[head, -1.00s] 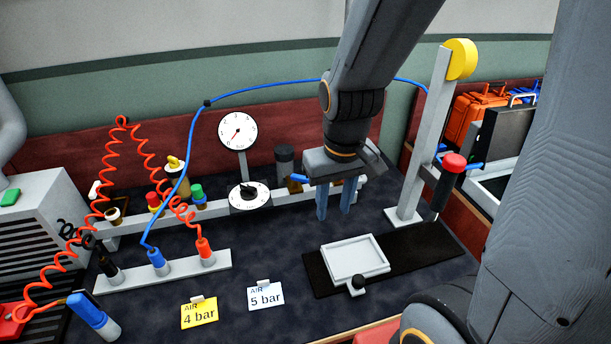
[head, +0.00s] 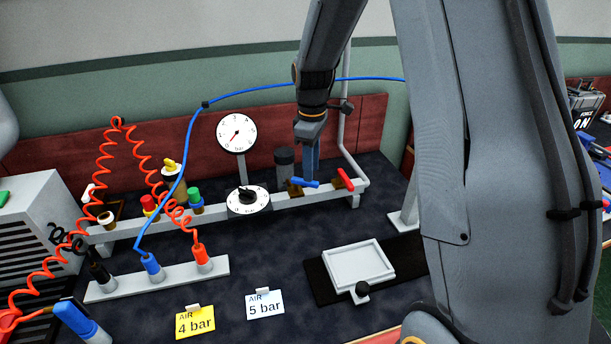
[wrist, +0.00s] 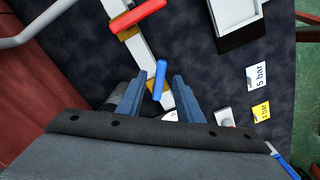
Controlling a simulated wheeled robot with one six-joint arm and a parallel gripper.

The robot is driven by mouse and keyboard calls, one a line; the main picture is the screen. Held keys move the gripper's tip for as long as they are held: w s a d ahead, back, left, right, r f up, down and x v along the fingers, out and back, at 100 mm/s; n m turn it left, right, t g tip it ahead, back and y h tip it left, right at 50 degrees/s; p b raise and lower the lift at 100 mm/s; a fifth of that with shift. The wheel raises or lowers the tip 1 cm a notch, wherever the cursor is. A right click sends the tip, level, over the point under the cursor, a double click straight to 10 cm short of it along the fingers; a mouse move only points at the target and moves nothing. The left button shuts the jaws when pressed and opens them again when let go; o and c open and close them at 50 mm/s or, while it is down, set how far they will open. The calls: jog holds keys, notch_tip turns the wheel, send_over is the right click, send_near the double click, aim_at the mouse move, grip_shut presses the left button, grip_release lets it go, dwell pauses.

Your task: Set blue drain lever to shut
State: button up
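The blue drain lever (head: 304,183) is a short blue handle on a brass valve at the grey pipe rail; it points roughly along the rail in the head view. My gripper (head: 313,180) is just above and behind it, pointing down. In the wrist view, the blue lever (wrist: 159,81) lies in the gap between the two blue-grey fingertips (wrist: 160,76). The fingers are apart, with a visible gap on both sides of the lever. Whether the tips reach down to the lever's height is hard to tell.
A red lever (head: 346,181) sits on the rail just right; it also shows in the wrist view (wrist: 138,17). A round dial (head: 248,200) and a dark cylinder (head: 284,164) stand left. A white tray (head: 358,265) and cards (head: 265,304) lie in front.

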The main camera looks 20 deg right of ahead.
jog(key=shift+f+p, duration=0.3)
jog(key=shift+f, duration=1.45)
